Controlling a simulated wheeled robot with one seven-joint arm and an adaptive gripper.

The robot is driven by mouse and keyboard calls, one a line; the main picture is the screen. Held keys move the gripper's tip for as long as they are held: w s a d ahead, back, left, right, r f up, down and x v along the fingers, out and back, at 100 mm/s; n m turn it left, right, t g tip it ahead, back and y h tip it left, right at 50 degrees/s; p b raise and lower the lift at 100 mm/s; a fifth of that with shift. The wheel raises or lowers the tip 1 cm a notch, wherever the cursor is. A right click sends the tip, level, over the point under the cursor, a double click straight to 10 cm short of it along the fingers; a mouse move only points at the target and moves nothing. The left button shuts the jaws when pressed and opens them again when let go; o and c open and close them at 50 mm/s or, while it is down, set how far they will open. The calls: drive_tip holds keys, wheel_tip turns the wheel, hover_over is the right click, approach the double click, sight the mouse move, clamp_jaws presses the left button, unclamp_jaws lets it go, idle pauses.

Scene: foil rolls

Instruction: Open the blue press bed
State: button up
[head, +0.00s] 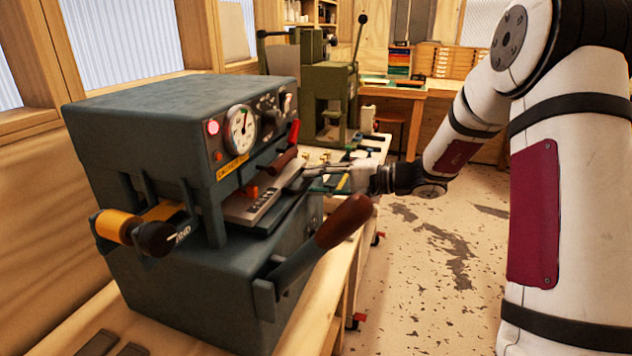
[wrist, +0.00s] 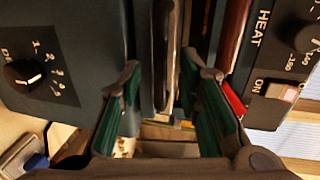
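The blue-grey press (head: 185,115) stands on a wooden bench at left in the head view. Its bed (head: 262,207), a flat grey slotted plate, lies in the press's front opening under the upper block. My gripper (head: 312,174) is at the right end of the opening, close to the bed's end. In the wrist view my gripper (wrist: 167,80) is open, its two green-padded fingers apart.
A lever with a wooden handle (head: 345,221) juts out below my gripper. A smaller brown handle (head: 283,158) and a red lever (head: 294,132) sit just above the bed. A yellow roll (head: 119,225) is at the press's left. An olive-green machine (head: 322,90) stands behind.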

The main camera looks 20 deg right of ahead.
drive_tip(key=shift+w+a+f, duration=0.1)
drive_tip(key=shift+w+a, duration=0.1)
drive_tip(key=shift+a, duration=0.05)
clamp_jaws()
drive_tip(key=shift+s+d, duration=0.1)
drive_tip(key=f+v, duration=0.2)
drive_tip(key=v, duration=0.8)
drive_tip(key=f+v, duration=0.2)
drive_tip(key=v, duration=0.8)
drive_tip(key=shift+s+d, duration=0.25)
drive_tip(key=shift+d, duration=0.05)
drive_tip(key=shift+f, duration=0.1)
unclamp_jaws()
drive_tip(key=shift+d, duration=0.1)
